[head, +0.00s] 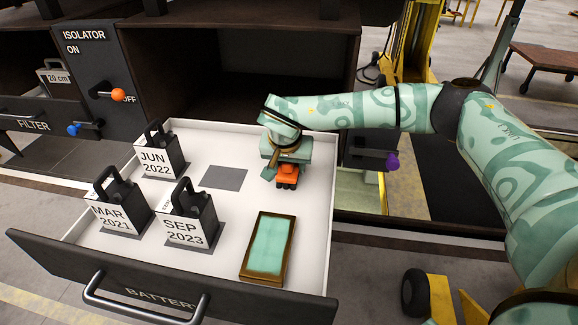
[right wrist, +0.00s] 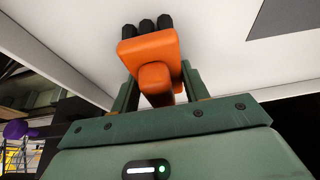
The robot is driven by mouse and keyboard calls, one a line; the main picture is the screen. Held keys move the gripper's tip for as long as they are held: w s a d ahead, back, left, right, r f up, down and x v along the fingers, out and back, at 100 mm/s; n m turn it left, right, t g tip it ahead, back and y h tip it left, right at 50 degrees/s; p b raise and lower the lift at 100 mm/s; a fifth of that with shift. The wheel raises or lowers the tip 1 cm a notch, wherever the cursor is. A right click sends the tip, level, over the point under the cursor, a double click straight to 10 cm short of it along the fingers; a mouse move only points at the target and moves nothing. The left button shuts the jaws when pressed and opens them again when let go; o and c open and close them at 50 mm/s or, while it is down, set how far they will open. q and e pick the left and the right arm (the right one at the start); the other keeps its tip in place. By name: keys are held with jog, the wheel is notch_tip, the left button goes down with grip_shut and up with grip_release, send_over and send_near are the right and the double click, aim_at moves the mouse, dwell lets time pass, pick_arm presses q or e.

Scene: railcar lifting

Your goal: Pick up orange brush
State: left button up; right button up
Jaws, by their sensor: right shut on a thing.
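The orange brush (head: 287,174) is at the right side of the open white drawer (head: 222,148), below my right gripper. My right gripper (head: 286,168) reaches down into the drawer from the right and is shut on the brush. In the right wrist view the brush (right wrist: 150,50) shows its orange body and handle between the two fingers of the gripper (right wrist: 155,90), with several black tufts at its far end. I cannot tell whether the brush touches the drawer floor. My left gripper is in neither view.
Three dated battery blocks, JUN 2022 (head: 160,155), MAR 2021 (head: 118,205) and SEP 2023 (head: 188,220), stand in the drawer's left half. A framed green pad (head: 268,247) lies near the front right. An isolator panel with an orange knob (head: 118,95) stands at the left.

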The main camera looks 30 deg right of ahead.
aim_at(295, 176)
jog(key=shift+r, duration=0.4)
jog(key=r, duration=0.3)
jog(key=shift+s+r, duration=0.2)
jog(key=shift+s, duration=0.05)
jog(key=s+r, duration=0.2)
jog(key=r, duration=0.1)
jog(key=s+r+p, duration=0.1)
jog(key=shift+s+a+r, duration=0.15)
jog(key=shift+s+a, duration=0.15)
jog(key=shift+a, duration=0.05)
jog(key=s+a+r, duration=0.1)
jog(key=s+r, duration=0.3)
jog(key=s, duration=0.5)
jog(key=shift+s+a+r, duration=0.2)
jog(key=shift+s+a, duration=0.05)
jog(key=shift+s, duration=0.15)
